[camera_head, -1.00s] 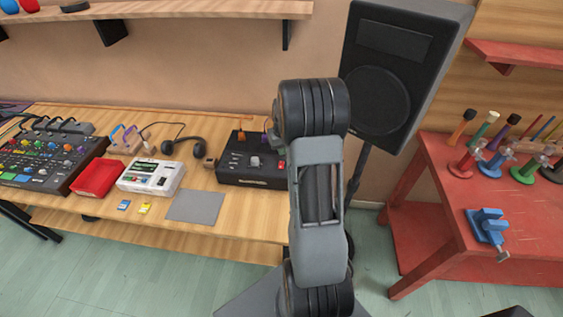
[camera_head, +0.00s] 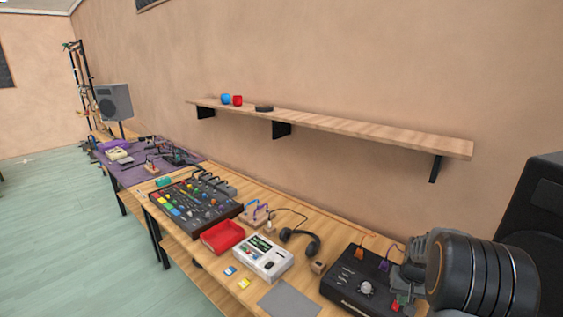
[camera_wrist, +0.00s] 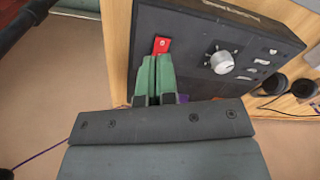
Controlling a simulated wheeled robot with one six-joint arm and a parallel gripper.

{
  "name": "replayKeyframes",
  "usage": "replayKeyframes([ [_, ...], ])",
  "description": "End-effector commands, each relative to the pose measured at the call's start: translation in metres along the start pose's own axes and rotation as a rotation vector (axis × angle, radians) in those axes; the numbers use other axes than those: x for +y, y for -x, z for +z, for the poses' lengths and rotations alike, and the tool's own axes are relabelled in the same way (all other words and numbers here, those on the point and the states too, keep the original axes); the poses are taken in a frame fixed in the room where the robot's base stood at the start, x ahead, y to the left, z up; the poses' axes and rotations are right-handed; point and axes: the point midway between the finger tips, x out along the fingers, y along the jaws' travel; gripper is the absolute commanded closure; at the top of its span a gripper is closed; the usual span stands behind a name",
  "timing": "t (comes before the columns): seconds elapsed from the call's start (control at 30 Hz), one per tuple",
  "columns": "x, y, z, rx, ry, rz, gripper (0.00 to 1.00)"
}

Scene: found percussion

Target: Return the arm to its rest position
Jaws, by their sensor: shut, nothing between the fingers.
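My gripper (camera_wrist: 156,64) shows in the wrist view with its two green fingers together and nothing between them. Its tips are close to a red button (camera_wrist: 162,45) on a black box (camera_wrist: 175,25); I cannot tell whether they touch. The box has a silver knob (camera_wrist: 222,63). In the head view, my arm (camera_head: 480,275) fills the lower right corner and reaches over the right end of the same black box (camera_head: 345,283). The red button (camera_head: 396,305) shows there too. The gripper's fingers cannot be made out in the head view.
On the wooden table are headphones (camera_head: 301,241), a white device (camera_head: 263,256), a red tray (camera_head: 223,235), a grey mat (camera_head: 288,301) and a mixer (camera_head: 190,207). A wall shelf (camera_head: 340,130) hangs above. A dark speaker (camera_head: 535,215) stands at right. The floor at left is clear.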

Motion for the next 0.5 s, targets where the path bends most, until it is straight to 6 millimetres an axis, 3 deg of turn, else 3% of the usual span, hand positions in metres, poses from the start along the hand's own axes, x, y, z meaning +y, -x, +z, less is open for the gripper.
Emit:
replayKeyframes([
  [0.3, -0.078, 0.084, 0.097, 0.037, 0.047, 0.013, 1.00],
  [0.5, -0.117, 0.122, 0.157, 0.137, 0.153, 0.006, 1.00],
])
